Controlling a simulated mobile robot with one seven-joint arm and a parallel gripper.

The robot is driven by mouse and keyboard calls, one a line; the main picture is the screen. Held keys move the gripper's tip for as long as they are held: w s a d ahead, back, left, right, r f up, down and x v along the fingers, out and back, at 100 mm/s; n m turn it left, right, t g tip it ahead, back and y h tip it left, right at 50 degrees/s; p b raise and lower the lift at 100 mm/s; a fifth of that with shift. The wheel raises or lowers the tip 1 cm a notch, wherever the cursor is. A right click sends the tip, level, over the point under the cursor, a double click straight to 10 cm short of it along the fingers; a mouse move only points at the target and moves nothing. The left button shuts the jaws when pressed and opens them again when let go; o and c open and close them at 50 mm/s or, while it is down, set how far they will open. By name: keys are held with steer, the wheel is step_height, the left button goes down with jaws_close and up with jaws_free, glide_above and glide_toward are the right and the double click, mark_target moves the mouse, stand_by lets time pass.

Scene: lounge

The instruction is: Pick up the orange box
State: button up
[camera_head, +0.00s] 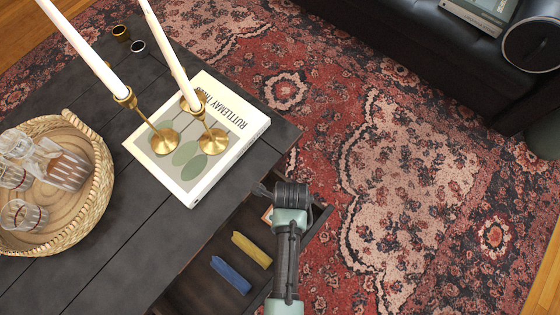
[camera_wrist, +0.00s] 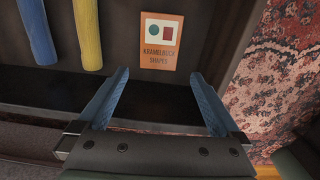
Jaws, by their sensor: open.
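The orange box (camera_wrist: 161,42) is a small flat orange-and-cream rectangle with a green circle, a dark red rectangle and printed lettering. It lies in the open dark drawer, near its right wall in the wrist view. In the head view only a sliver of it (camera_head: 267,215) shows beside my gripper (camera_head: 262,191), which hides the rest. In the wrist view my gripper (camera_wrist: 163,88) is open and empty. Its two blue-grey fingers are spread, with the orange box ahead of them, between their lines and apart from both.
A yellow bar (camera_head: 252,249) and a blue bar (camera_head: 231,275) lie in the same drawer, left of the box in the wrist view. The drawer's walls are close by. On the table above are a book (camera_head: 232,124), candlesticks and a wicker tray (camera_head: 104,180) with glasses.

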steer(key=f+b, duration=0.1)
steer(key=f, duration=0.1)
steer(key=f+b, duration=0.2)
steer(key=f, duration=0.1)
steer(key=f+b, duration=0.1)
steer(key=f, duration=0.2)
steer(key=shift+a+f, duration=0.1)
steer(key=shift+a, duration=0.15)
steer(key=c, duration=1.2)
